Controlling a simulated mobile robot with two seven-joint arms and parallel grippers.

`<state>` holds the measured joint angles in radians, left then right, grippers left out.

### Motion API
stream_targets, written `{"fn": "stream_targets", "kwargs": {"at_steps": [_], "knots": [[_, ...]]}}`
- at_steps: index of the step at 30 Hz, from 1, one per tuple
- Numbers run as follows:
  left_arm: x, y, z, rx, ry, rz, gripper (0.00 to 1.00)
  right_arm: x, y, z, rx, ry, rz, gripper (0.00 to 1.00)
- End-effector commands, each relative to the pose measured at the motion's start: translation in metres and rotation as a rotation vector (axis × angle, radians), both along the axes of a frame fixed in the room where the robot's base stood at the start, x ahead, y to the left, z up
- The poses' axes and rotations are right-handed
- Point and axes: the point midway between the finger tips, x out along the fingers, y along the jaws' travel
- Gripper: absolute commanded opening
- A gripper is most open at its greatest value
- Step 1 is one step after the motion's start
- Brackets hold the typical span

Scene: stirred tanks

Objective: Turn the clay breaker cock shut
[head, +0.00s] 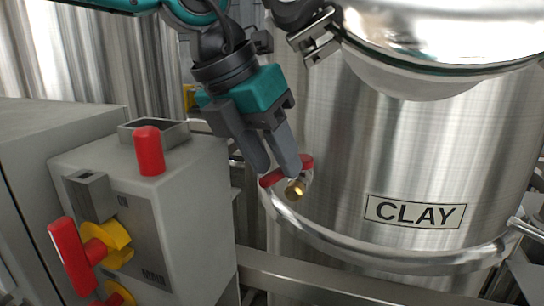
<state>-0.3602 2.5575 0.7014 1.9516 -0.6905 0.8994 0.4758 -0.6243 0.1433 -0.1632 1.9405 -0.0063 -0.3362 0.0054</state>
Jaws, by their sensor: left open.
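A small cock with a red lever (270,180) and a brass-coloured round end (296,188) sits on the side of the steel tank (345,150) with the "CLAY" label (413,212). My left gripper (276,170) reaches down from the upper left, with its grey fingers open. Its fingertips are at the red lever, and one finger covers the lever's middle. Red shows on both sides of that finger. I cannot tell whether the finger touches the lever. My right gripper is not in view.
A grey box (205,190) stands at the left, with a red knob (149,150) on top and a red handle (71,257) on a yellow base on its front. A shiny lid (450,30) with a clamp (316,38) overhangs the tank. A steel rail (330,280) runs below.

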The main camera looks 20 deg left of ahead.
Motion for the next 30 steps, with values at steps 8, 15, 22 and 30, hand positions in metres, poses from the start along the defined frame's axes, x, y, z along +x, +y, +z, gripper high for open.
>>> {"fn": "stream_targets", "kwargs": {"at_steps": [8, 15, 22, 30], "knots": [[0.0008, -0.001, -0.0028, 0.0, 0.0, 0.0, 0.42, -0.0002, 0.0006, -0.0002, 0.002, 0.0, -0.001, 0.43], [0.0007, -0.001, -0.0026, 0.0, 0.0, 0.0, 0.24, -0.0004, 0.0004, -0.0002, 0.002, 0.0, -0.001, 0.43], [0.0007, -0.0009, -0.0026, 0.0, 0.0, 0.0, 0.02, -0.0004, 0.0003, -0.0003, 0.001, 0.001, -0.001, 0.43], [0.0007, -0.0009, -0.0024, 0.0, 0.0, 0.0, 0.0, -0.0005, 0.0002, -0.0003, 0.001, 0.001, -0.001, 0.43]]}}
